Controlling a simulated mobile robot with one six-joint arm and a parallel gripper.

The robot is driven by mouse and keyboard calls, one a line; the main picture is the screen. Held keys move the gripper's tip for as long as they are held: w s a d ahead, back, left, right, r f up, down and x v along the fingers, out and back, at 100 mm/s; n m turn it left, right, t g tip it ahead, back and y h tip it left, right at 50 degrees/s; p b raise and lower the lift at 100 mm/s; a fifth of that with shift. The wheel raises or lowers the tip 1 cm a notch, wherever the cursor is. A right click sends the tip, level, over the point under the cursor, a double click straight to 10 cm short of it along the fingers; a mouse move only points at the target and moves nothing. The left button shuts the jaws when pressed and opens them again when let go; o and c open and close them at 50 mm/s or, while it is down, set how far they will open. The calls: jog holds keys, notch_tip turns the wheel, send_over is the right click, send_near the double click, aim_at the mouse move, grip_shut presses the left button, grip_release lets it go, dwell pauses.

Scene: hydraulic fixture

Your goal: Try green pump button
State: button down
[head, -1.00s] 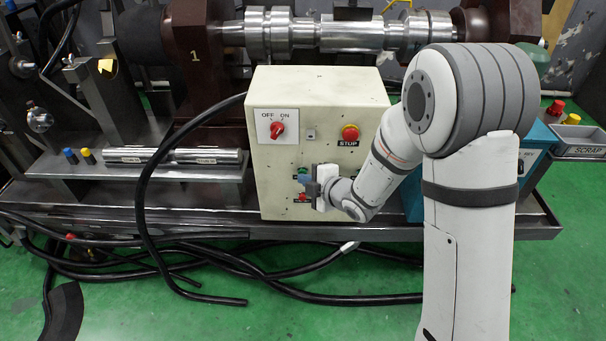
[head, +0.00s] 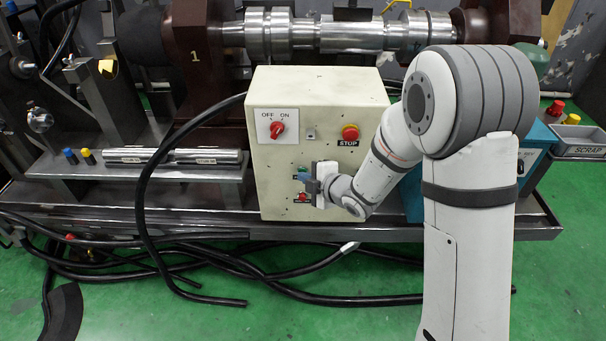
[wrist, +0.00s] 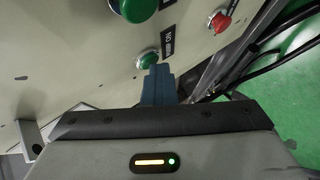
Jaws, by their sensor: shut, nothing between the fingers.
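The control box (head: 345,100) has a cream front panel. In the wrist view a green button (wrist: 147,60) sits beside a black label (wrist: 167,42) that seems to read PUMP ON. My gripper (wrist: 158,70) has its blue-grey fingers shut and empty, tips at the lower edge of this button. I cannot tell whether they touch it. In the head view my gripper (head: 306,181) is at the lower part of the panel and hides part of the buttons there. A green button (head: 303,168) shows just above the fingers.
A second green button (wrist: 138,8) and a red button (wrist: 220,22) are close by on the panel. Higher up are a red OFF/ON switch (head: 277,130) and a red STOP button (head: 350,132). A thick black cable (head: 146,190) loops left of the box.

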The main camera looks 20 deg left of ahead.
jog(key=shift+w+r, duration=0.35)
jog(key=shift+w, duration=0.5)
dwell(0.6)
jog(key=shift+s+f+b, duration=0.1)
jog(key=shift+s+b, duration=0.1)
jog(key=shift+b, duration=0.15)
jog(key=shift+s+d, duration=0.1)
jog(key=shift+s, duration=0.05)
jog(key=s+d+b, duration=0.1)
jog(key=s+b, duration=0.2)
jog(key=s, duration=0.3)
jog(key=shift+s+f, duration=0.15)
jog(key=shift+d, duration=0.1)
dwell(0.6)
